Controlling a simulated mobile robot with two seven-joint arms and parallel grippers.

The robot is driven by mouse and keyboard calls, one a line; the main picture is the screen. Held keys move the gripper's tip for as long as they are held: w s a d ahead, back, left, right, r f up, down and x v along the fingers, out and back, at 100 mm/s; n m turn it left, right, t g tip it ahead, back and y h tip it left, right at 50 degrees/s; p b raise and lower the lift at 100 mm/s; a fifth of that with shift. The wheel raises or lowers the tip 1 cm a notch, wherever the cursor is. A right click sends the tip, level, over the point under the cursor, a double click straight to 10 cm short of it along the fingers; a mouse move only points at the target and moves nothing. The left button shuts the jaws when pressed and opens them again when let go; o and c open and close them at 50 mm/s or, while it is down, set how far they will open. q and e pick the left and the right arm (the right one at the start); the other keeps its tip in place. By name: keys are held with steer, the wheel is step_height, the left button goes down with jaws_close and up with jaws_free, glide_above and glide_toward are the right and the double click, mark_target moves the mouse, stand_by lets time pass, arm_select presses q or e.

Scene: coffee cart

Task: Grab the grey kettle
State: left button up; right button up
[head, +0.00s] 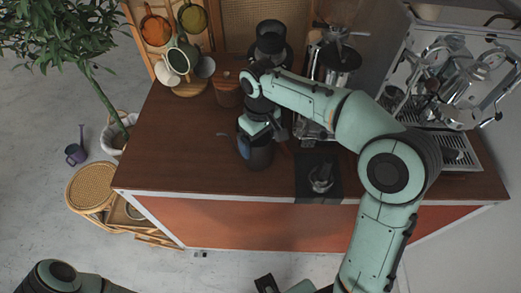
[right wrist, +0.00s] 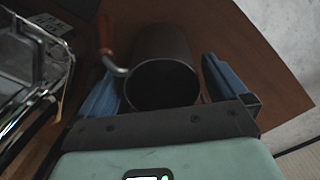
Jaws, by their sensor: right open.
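The grey kettle (head: 258,155) stands near the front middle of the brown counter, seen as a dark cylinder. In the right wrist view the kettle (right wrist: 162,62) shows its dark round open end, with a reddish-brown handle on its left side. My right gripper (head: 257,139) is at the kettle and covers part of it in the head view. Its blue fingers are open, one on each side of the kettle, with a gap visible on the right side. Whether the left finger touches it is unclear. My left gripper does not show.
A coffee grinder (head: 335,62) and an espresso machine (head: 455,85) stand to the right. A dark mat (head: 318,192) with a metal item lies right of the kettle. A wooden rack with cups (head: 180,58) is at the back left. The counter's left front is clear.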

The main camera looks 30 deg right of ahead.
mark_target(259, 145)
step_height(259, 145, down, 3)
steer(key=shift+w+f, duration=0.1)
steer(key=shift+f, duration=0.05)
steer(key=c, duration=1.2)
